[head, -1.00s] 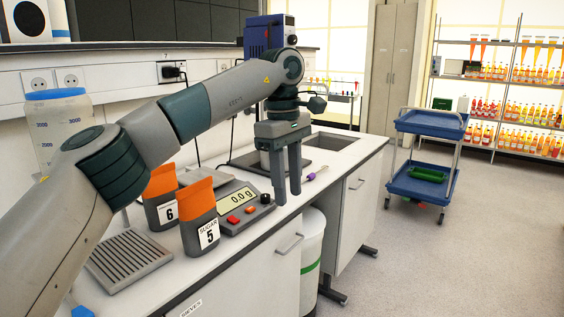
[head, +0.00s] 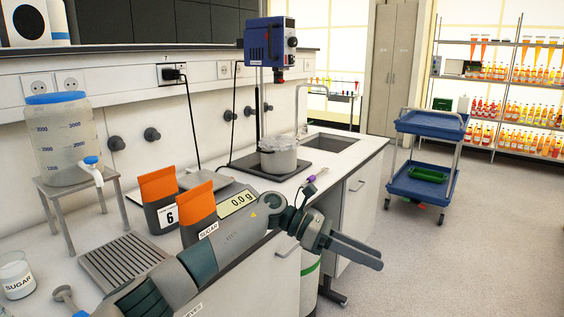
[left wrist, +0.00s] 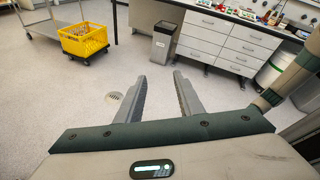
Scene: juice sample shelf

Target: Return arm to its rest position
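My left arm comes in low from the bottom left of the head view and reaches across the front of the bench. My left gripper (head: 372,254) points to the right over the floor, beyond the bench's front edge. In the left wrist view its two fingers (left wrist: 162,100) stand apart with nothing between them, so it is open and empty. My right gripper is not in view.
On the bench are orange-topped containers (head: 158,186), a scale (head: 238,202), a pot (head: 278,157) under a blue stirrer (head: 270,45) and a jar (head: 62,140). A blue cart (head: 432,124) stands right. Floor (head: 470,260) there is clear.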

